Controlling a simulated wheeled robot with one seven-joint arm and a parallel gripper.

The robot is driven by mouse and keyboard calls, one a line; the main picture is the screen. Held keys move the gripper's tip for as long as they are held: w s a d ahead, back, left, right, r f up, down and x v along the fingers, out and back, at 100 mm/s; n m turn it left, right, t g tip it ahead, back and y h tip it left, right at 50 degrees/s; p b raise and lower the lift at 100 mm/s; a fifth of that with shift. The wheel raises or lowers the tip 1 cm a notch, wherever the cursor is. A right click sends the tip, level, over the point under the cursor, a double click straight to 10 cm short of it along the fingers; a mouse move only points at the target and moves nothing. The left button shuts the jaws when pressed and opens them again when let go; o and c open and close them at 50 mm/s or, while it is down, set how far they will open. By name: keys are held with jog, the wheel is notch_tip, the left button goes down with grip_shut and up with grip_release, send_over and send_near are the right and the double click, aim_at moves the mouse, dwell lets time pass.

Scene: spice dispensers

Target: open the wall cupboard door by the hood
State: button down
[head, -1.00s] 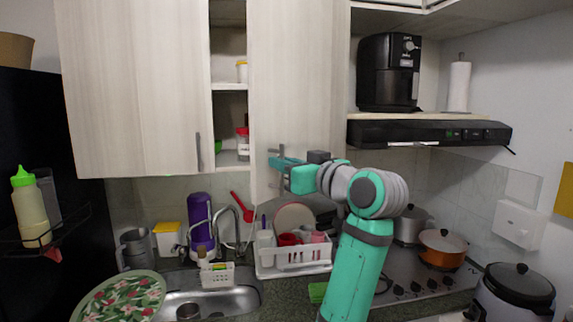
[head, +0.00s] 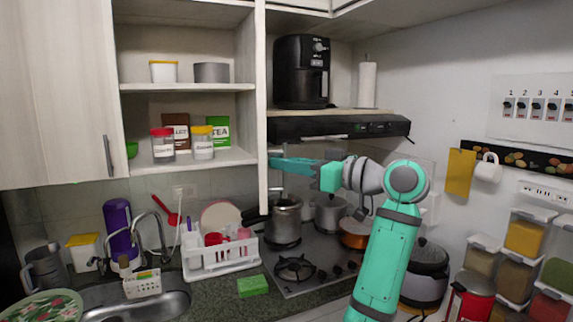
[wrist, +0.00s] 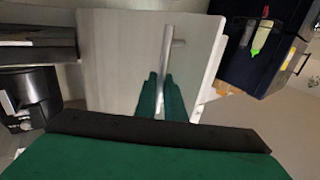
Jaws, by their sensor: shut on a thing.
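The wall cupboard door (head: 261,110) by the hood stands wide open, seen nearly edge-on in the head view. In the wrist view its pale face (wrist: 125,55) fills the middle, with a grey bar handle (wrist: 167,50). My gripper (head: 276,165) is shut on this handle at the door's lower part; its green fingers (wrist: 161,100) straddle the bar in the wrist view. The open cupboard (head: 188,88) shows shelves with labelled jars, a tea box and tins. The handle is mostly hidden by my gripper in the head view.
The black hood (head: 340,127) is right of the door, with a black air fryer (head: 301,72) on the shelf above. A dish rack (head: 220,262) and pots on the stove (head: 300,270) are below. The left door (head: 55,95) is at the far left.

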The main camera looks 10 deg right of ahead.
jog(key=shift+w+d, duration=0.1)
jog(key=shift+d, duration=0.35)
jog(key=c, duration=2.1)
grip_release()
jog(key=v, duration=1)
jog(key=shift+d, duration=0.35)
